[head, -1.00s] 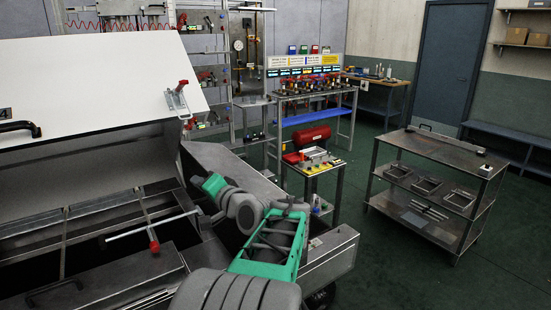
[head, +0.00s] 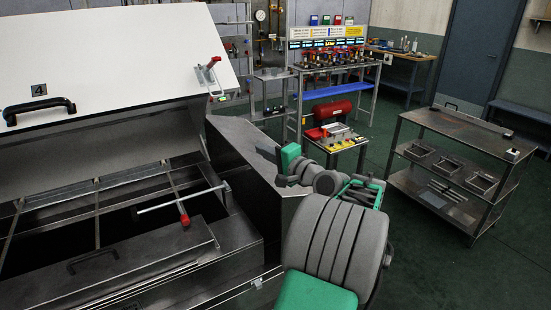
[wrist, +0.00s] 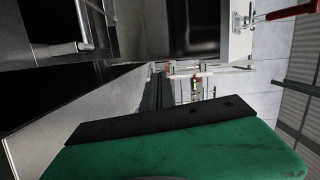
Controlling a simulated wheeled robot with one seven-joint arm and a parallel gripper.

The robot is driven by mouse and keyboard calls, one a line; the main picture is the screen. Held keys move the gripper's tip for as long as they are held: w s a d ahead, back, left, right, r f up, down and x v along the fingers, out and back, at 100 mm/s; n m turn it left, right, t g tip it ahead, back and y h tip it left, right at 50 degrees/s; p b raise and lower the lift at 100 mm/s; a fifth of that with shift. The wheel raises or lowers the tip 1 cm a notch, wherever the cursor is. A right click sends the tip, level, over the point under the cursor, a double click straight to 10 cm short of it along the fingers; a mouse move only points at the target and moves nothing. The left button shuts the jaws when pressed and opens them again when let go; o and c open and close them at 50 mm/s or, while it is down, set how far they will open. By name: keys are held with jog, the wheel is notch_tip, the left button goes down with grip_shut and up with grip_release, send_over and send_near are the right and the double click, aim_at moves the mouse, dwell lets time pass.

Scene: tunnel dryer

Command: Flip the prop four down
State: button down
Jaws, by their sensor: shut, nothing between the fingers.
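A pale metal bar with a red grip, likely prop four (head: 183,207), lies nearly level across the dryer opening in the head view. The white lid (head: 120,55) marked 4 stands tilted open behind it, with a black handle. A red-handled clamp (head: 210,68) is on the lid's right edge; a red handle with a metal bracket also shows at top right in the wrist view (wrist: 292,12). My gripper (head: 265,152) is to the right of the opening, apart from the bar, over the metal side housing. It is shut and empty. Its green and black parts fill the lower wrist view (wrist: 160,125).
The dryer's metal frame (head: 110,255) and its side housing (head: 235,135) border the opening. A small table (head: 340,140) with a red cylinder stands behind my arm. A metal cart (head: 455,130) stands at right. Green floor is clear between them.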

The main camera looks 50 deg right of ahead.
jog(key=s, duration=0.4)
jog(key=shift+s+a+r+b, duration=0.1)
jog(key=shift+a+b, duration=0.15)
jog(key=shift+b, duration=0.1)
jog(key=w+a+f+n+g+y, duration=0.1)
jog(key=w+a+f+n+g, duration=0.15)
jog(key=a, duration=0.55)
jog(key=w+a+f+n+g+y, duration=0.1)
jog(key=w+a+f+n+g, duration=0.2)
jog(key=a, duration=0.4)
jog(key=w+a+f+n+g+y, duration=0.1)
jog(key=w+a+f+n+g, duration=0.2)
jog(key=a, duration=0.5)
jog(key=s+a+f+n+g, duration=0.2)
jog(key=s+a+f+n, duration=0.2)
jog(key=s+a, duration=0.3)
jog(key=s+a+f+n+g+h, duration=0.1)
jog(key=s+a+f+n+g, duration=0.2)
jog(key=s+a+f+n, duration=0.2)
jog(key=s+a, duration=0.3)
jog(key=s, duration=0.3)
jog(key=shift+g, duration=0.35)
jog(key=c, duration=2.2)
grip_release()
jog(key=shift+a, duration=0.1)
